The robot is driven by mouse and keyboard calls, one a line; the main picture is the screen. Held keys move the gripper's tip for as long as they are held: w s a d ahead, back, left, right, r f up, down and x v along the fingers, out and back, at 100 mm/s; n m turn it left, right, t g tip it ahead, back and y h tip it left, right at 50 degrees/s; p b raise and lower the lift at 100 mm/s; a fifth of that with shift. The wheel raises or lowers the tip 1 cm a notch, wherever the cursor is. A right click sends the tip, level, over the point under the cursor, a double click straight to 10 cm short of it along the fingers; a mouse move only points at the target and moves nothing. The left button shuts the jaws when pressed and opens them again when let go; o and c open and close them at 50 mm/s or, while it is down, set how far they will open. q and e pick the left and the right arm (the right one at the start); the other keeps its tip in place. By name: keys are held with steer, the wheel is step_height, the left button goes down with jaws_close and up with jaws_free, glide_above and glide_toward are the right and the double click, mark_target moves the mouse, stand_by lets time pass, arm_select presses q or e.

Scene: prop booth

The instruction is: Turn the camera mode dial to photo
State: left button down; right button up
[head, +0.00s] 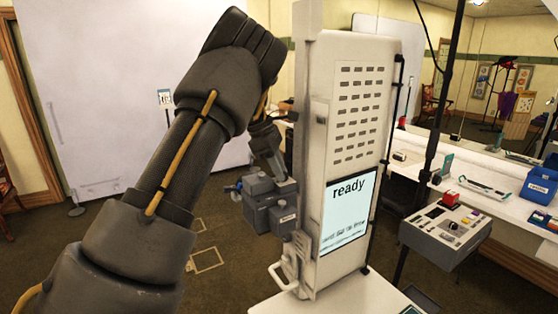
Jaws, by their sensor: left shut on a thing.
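The camera (258,213) is a dark blue-grey boxy unit fixed to the left side of a tall white booth cabinet (312,130). My left arm comes in from the left and bends over at the top. My left gripper (280,174) points down at the camera's top and is shut on a small part there, which appears to be the mode dial. The gripper and the small size hide the dial's face, so I cannot read its setting. My right gripper is not in view.
The cabinet's screen (347,211) reads "ready". A grey control console (446,234) stands to the right. A white counter (482,190) behind it carries a blue bin (540,185) and small items. A pale panel (110,90) stands at the back left. The floor left of the camera is open.

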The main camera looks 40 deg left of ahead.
arm_select(q)
steer(key=shift+m+g+p, duration=0.3)
steer(key=shift+m+p, duration=0.4)
steer(key=shift+m, duration=0.1)
steer(key=c, duration=1.2)
jaws_free()
steer(key=shift+w, duration=0.1)
steer(key=shift+c, duration=0.2)
steer(key=p+v, duration=0.1)
steer(key=v, duration=0.9)
steer(key=shift+a+r, duration=0.25)
steer(key=shift+r, duration=0.05)
steer(key=shift+f, duration=0.1)
